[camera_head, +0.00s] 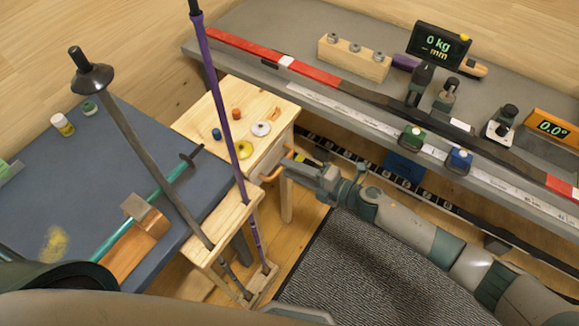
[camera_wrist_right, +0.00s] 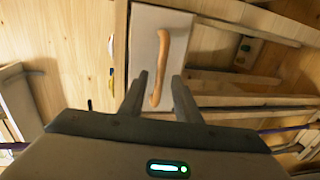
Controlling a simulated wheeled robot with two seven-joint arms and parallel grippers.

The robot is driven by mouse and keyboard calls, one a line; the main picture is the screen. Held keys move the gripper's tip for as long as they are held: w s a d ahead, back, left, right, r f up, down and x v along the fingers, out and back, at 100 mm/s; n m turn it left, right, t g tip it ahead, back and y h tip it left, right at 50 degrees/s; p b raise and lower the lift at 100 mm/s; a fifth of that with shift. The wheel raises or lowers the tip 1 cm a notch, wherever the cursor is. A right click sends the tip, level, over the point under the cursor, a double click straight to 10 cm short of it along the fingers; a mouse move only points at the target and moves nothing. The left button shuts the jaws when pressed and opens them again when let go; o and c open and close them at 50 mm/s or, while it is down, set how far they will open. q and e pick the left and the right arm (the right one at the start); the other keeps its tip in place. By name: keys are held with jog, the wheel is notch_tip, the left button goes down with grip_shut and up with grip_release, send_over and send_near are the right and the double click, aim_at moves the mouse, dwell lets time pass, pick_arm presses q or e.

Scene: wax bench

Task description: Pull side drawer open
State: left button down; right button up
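The side drawer is in a small light wooden table (camera_head: 203,126). Its pale front (camera_wrist_right: 146,31) faces my right gripper in the right wrist view and carries a curved wooden handle (camera_wrist_right: 163,62). In the head view the handle (camera_head: 271,175) is at the table's right side. My right gripper (camera_head: 288,163) is at the handle. In the right wrist view its fingers (camera_wrist_right: 160,79) are spread on either side of the handle's lower part, with gaps showing. The drawer looks shut or nearly so. My left gripper is not in view.
A wooden rack (camera_head: 226,232) holding long poles stands just in front of the small table. A blue-grey table (camera_head: 75,190) is at left, a long grey bench (camera_head: 300,25) behind. Discs and small jars lie on the small table. A dark mat (camera_head: 350,270) covers open floor.

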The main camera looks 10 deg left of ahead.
jog(key=shift+w+a+f, duration=0.1)
jog(key=shift+w+a, duration=0.1)
jog(key=shift+a, duration=0.25)
grip_shut()
jog(key=f+v, duration=0.3)
jog(key=v, duration=1.2)
jog(key=shift+s+d+f, duration=0.15)
jog(key=shift+s+d, duration=0.1)
jog(key=shift+d, duration=0.1)
grip_release()
